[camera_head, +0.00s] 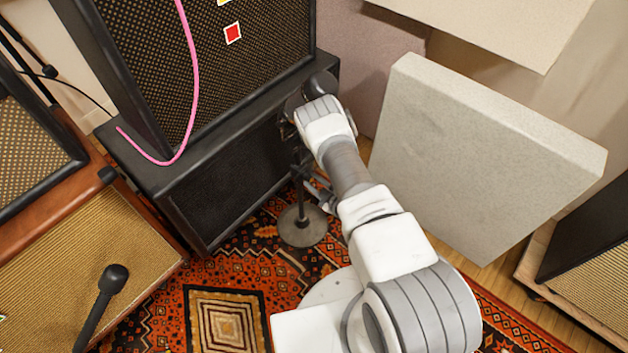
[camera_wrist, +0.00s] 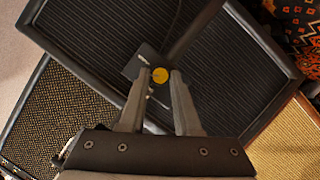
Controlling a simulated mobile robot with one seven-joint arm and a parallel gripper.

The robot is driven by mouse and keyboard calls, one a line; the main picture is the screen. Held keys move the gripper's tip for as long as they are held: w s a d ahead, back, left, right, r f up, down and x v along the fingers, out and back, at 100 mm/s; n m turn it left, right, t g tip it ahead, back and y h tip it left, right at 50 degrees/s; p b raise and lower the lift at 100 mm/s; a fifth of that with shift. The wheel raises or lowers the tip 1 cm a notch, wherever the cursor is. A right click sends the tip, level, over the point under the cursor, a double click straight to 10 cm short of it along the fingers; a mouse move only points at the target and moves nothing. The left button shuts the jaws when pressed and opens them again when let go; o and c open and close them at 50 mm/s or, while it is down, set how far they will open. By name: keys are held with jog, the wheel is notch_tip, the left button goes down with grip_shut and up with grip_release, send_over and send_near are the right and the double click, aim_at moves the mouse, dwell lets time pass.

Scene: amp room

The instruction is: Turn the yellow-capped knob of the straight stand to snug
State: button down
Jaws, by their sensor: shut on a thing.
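The yellow-capped knob (camera_wrist: 160,75) shows in the wrist view between the tips of my gripper (camera_wrist: 158,80), whose two grey fingers are shut on it. The dark stand (camera_wrist: 190,35) runs up and to the right from the knob. In the head view, the stand's round grey base (camera_head: 302,225) rests on the patterned rug, and its dark pole rises toward the end of my arm. My wrist (camera_head: 325,120) hides the knob and the fingers in the head view.
Stacked black amps (camera_head: 225,180) stand directly behind the stand. A pink cable (camera_head: 193,80) hangs over them. A large pale panel (camera_head: 480,150) leans close on the right of my arm. A microphone (camera_head: 113,279) is at the lower left. Patterned rug (camera_head: 240,270) lies open in front.

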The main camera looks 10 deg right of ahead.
jog(key=n+t, duration=0.1)
jog(key=n, duration=0.1)
jog(key=n+t+h+b, duration=0.1)
jog(key=n, duration=0.1)
jog(key=shift+s+a+f, duration=0.15)
jog(key=shift+s+f, duration=0.05)
jog(key=shift+f, duration=0.15)
jog(key=n+t, duration=0.1)
jog(key=n, duration=0.1)
jog(key=n+t+b, duration=0.1)
jog(key=n, duration=0.1)
jog(key=shift+f+n+h+b, duration=0.1)
jog(key=shift+n+h+b, duration=0.2)
jog(key=c, duration=0.6)
grip_release()
